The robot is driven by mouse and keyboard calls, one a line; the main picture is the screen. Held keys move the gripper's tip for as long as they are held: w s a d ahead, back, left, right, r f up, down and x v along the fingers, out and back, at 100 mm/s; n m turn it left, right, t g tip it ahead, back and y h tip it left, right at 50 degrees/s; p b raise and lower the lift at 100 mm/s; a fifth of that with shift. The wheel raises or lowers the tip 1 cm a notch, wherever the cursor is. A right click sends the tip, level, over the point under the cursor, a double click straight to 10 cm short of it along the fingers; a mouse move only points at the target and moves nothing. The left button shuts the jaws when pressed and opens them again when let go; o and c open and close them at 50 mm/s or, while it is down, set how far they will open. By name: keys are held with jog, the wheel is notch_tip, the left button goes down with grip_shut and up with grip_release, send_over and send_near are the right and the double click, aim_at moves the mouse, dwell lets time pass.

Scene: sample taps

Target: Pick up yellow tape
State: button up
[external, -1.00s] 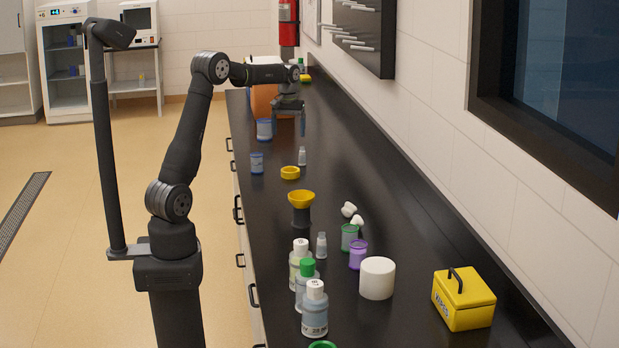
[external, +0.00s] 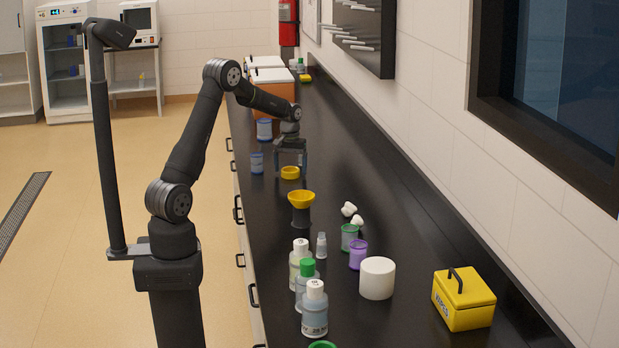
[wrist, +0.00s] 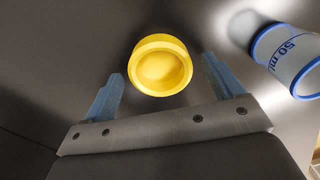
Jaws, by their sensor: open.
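The yellow tape (external: 290,173) is a short round roll lying flat on the black bench. In the wrist view the yellow tape (wrist: 161,65) shows between and just beyond the fingertips, with dark floor of the roll or bench in shadow around it. My gripper (external: 291,172) points down over the tape, with a finger on each side of it. In the wrist view my gripper (wrist: 160,68) is open, its two blue-grey fingers apart and a gap showing on either side of the tape. The fingers do not visibly touch it.
A blue-rimmed beaker (external: 257,163) stands close left of the tape; a blue-marked container (wrist: 290,60) shows at right in the wrist view. A yellow funnel (external: 301,198) on a dark stand is nearer the camera. Bench right of the tape is clear.

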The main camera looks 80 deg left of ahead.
jog(key=shift+f, duration=0.2)
jog(key=c, duration=1.1)
jog(key=shift+r, duration=0.2)
